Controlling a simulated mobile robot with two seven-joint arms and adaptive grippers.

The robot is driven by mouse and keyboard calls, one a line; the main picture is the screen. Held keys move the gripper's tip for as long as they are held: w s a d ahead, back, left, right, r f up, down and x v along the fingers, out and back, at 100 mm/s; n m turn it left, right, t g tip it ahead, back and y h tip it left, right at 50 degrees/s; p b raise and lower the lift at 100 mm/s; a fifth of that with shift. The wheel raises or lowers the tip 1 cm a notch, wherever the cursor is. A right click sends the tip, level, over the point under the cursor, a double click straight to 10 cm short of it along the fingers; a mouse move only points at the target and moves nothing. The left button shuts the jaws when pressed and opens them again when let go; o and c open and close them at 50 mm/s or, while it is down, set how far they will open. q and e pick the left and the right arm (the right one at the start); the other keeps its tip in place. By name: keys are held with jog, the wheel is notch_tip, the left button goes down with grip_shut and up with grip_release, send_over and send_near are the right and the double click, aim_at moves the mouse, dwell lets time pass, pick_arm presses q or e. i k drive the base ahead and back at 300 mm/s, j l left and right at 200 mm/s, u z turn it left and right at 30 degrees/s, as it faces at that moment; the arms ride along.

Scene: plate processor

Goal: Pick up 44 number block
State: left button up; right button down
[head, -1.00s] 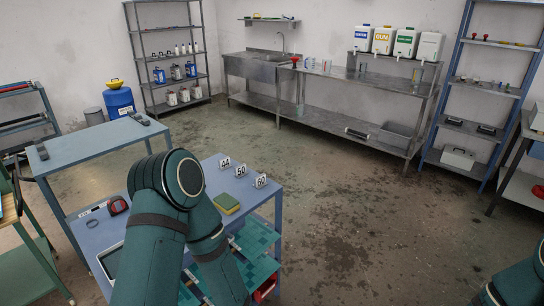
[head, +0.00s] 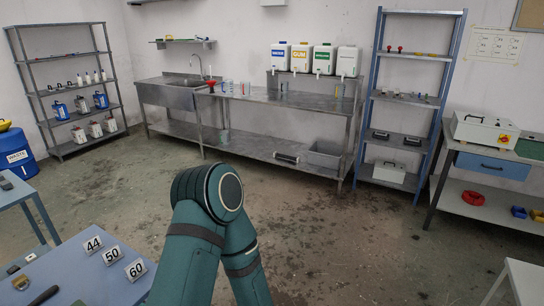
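My arm, in teal, rises from the bottom centre, bent at a joint, just right of the blue table. Neither gripper shows in the view.
A steel sink bench (head: 262,141) runs along the back wall, with several labelled canisters above it. A blue shelf rack (head: 402,140) stands to its right, a grey rack (head: 66,90) at the far left. The middle floor is open.

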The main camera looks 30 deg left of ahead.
aim_at(93, 244)
jog(key=i+u, duration=0.2)
jog(key=i, duration=0.5)
jog(key=i+l+u, duration=0.25)
jog(key=i, duration=0.45)
jog(key=i+j+u, duration=0.1)
jog(key=i+u, duration=0.65)
jog(key=i+l+u, duration=0.1)
jog(key=i+u, duration=0.25)
jog(key=i+j+u, duration=0.1)
jog(key=i+u, duration=0.15)
jog(key=u, duration=0.2)
jog(key=i+u, duration=0.25)
jog(key=u, duration=0.2)
jog(key=i+u, duration=0.25)
jog(key=u, duration=0.2)
